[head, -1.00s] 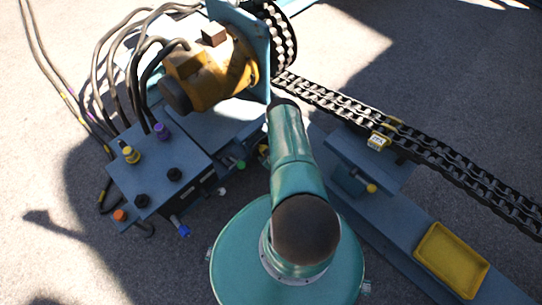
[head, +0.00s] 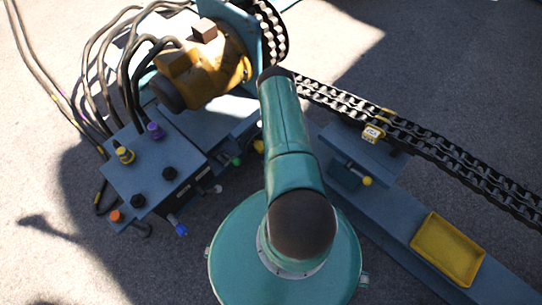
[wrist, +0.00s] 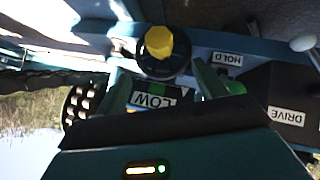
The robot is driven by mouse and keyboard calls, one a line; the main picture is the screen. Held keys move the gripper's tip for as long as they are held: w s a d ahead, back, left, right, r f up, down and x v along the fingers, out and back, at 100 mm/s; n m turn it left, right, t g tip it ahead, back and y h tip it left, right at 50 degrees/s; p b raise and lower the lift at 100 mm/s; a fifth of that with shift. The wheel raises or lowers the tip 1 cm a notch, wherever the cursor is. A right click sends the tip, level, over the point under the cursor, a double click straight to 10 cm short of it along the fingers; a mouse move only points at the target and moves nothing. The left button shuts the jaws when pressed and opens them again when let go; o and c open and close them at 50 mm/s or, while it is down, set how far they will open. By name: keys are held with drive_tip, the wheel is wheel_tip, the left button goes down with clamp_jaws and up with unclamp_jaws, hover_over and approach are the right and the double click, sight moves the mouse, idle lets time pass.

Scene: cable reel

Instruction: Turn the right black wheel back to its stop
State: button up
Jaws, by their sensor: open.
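Two black wheels sit on the blue-grey box (head: 118,172) in the head view. The right black wheel (head: 170,173) is farther from me than the left black wheel (head: 138,201). My gripper (wrist: 161,82) shows in the wrist view with two teal fingers apart and nothing clearly held. A yellow knob on a round black base (wrist: 158,43) is just beyond the fingertips, with a LOW label (wrist: 154,96) between the fingers. In the head view my arm hides the gripper. I cannot make out the right black wheel in the wrist view.
Yellow (head: 124,155), purple (head: 155,131) and orange (head: 116,215) knobs crowd the box. Blue (head: 181,229), white (head: 217,188) and green (head: 235,161) handles line its near side. Hoses (head: 92,70) rise behind. A chain (head: 430,145) and yellow tray (head: 447,248) lie right.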

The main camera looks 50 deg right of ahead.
sight(261, 147)
drive_tip(key=w+d+f+y, duration=0.1)
drive_tip(key=w+f, duration=0.2)
drive_tip(key=w+d+f+m+y, duration=0.1)
drive_tip(key=w+f, duration=0.2)
drive_tip(key=w+d+f+y, duration=0.1)
drive_tip(key=w+f, duration=0.1)
drive_tip(key=w, duration=0.2)
drive_tip(key=shift+d+f+m+y, duration=0.3)
drive_tip(key=shift+f+m, duration=0.1)
idle(0.5)
drive_tip(key=shift+c, duration=0.2)
drive_tip(key=c, duration=1.3)
drive_tip(key=shift+c, duration=0.2)
